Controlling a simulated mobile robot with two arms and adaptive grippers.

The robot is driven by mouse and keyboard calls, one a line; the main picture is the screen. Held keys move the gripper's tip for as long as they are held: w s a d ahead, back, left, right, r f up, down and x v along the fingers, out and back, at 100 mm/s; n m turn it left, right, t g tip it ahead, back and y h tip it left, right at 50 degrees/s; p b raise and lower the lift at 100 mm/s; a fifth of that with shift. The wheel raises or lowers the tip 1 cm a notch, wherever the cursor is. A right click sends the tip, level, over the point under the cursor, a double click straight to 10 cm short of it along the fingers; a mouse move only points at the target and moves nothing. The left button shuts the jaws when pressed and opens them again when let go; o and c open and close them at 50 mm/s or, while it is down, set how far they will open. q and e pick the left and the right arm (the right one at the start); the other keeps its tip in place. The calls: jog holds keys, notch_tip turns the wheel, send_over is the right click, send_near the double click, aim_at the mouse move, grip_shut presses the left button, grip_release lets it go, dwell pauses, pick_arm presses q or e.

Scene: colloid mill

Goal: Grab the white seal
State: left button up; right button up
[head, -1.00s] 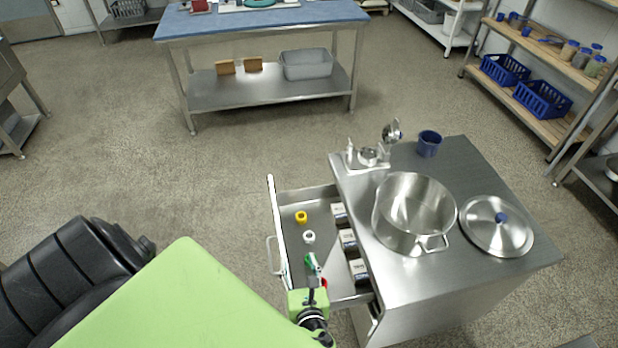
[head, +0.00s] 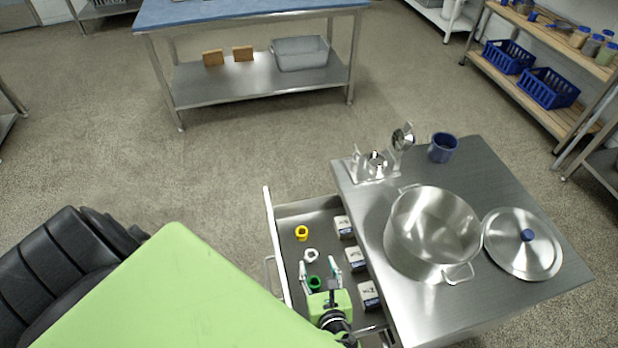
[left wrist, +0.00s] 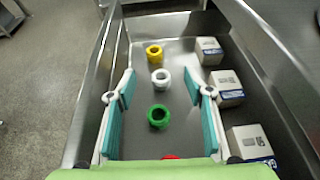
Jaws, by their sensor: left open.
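The white seal (head: 311,255) lies in the open drawer (head: 318,217), between a yellow seal (head: 301,233) and a green seal (head: 314,282). In the left wrist view the white seal (left wrist: 160,77) is a small ring lying past the green seal (left wrist: 159,116). My left gripper (head: 319,267) is in the drawer area, open, with its fingers apart on either side of the green seal and pointing towards the white one. Nothing is between its teal pads (left wrist: 160,95) in its grip. A red seal (left wrist: 171,157) is mostly hidden at the lower edge. My right gripper does not show.
White labelled boxes (head: 344,227) line the drawer's right side. The steel counter beside it holds a pot (head: 433,235), a lid (head: 522,243), a blue cup (head: 443,147) and a metal device (head: 376,163). The drawer walls stand close around my left gripper.

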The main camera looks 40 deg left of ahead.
pick_arm(q)
jog(key=b, duration=0.6)
send_near(312, 257)
jog(key=shift+x, duration=1)
jog(key=shift+w+a+f, duration=0.25)
jog(key=shift+w+f, duration=0.05)
jog(key=x, duration=0.6)
jog(key=shift+w+a, duration=0.15)
jog(key=shift+a, duration=0.1)
jog(key=c, duration=1)
